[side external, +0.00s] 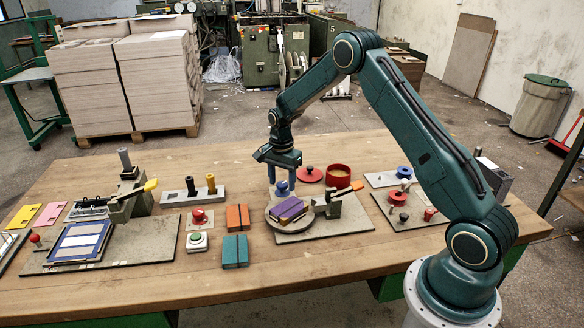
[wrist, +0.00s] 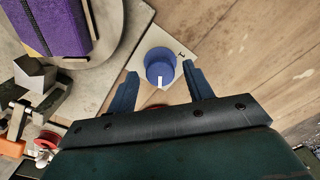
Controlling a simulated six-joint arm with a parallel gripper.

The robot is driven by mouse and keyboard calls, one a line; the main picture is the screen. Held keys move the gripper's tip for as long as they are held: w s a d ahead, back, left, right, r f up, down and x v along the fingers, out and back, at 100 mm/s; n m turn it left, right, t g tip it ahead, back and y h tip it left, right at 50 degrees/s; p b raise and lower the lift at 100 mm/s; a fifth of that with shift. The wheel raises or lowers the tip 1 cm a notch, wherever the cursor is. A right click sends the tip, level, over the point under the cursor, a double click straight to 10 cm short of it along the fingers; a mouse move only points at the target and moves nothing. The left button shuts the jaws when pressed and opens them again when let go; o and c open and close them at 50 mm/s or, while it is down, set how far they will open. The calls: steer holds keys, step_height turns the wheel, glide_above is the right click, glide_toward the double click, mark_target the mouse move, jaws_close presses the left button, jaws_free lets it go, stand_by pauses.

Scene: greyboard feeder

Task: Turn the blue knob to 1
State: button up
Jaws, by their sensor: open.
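The blue knob (wrist: 160,63) sits on a small pale plate (wrist: 143,45) in the wrist view. Its white pointer line faces toward the bottom of that view. A small dark mark, perhaps the 1, is printed on the plate to the knob's upper right. My gripper (wrist: 160,72) is open, with one blue finger on each side of the knob and gaps showing between. In the side view the blue knob (side external: 282,188) shows beneath my gripper (side external: 284,178), which points down. I cannot tell the exact fingertip height or whether any other numbers are on the plate.
A round turntable (wrist: 110,58) bearing a purple box (wrist: 52,25) is close to the left of the knob. A red pot (side external: 338,176) and red lid (side external: 310,174) stand near on the right. Another blue knob-like part (side external: 404,171) lies farther right.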

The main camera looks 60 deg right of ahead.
steer(key=shift+c, duration=0.2)
steer(key=c, duration=0.9)
steer(key=shift+n, duration=0.3)
steer(key=n, duration=0.8)
steer(key=shift+n, duration=0.4)
steer(key=n, duration=0.6)
steer(key=shift+r, duration=0.1)
steer(key=n, duration=0.7)
